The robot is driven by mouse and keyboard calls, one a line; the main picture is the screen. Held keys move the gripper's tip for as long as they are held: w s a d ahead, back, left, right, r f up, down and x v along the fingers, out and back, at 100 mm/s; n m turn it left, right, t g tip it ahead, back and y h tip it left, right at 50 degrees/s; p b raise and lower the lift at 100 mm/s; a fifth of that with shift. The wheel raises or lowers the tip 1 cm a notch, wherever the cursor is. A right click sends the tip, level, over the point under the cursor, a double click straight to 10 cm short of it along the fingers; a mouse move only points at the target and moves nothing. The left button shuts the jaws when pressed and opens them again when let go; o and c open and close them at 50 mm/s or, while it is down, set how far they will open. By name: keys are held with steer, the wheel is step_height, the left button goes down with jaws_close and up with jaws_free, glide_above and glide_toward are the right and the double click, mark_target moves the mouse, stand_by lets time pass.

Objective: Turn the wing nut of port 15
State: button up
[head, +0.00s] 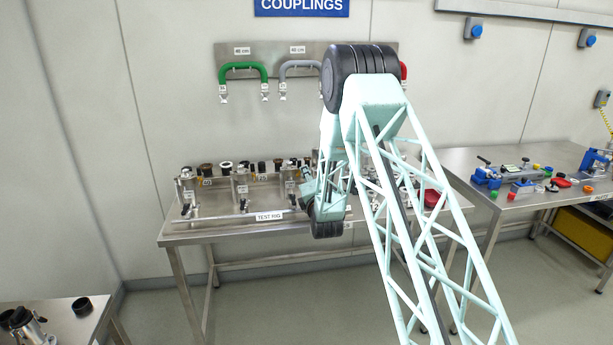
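The test rig (223,221) is a metal bench fixture with several upright metal ports. The left port (187,188), the middle port (240,186) and the right-hand port (291,188) show, with small dark wing-like parts low on their fronts. Their number labels are too small to read, so I cannot tell which is port 15. My gripper (306,186) is at the end of my pale teal arm, close beside the right-hand port. Its fingers are not clear, and I cannot tell whether it touches anything. My arm hides the rig's right part.
Several dark, brass and white fittings (227,166) stand along the back of the rig. A green hose (243,66) and a grey hose (300,66) hang on the wall panel above. A second bench (530,205) with tools is at right, and a bench corner (60,322) at lower left.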

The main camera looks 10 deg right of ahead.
steer(key=shift+w, duration=0.2)
steer(key=shift+c, duration=0.6)
jaws_close()
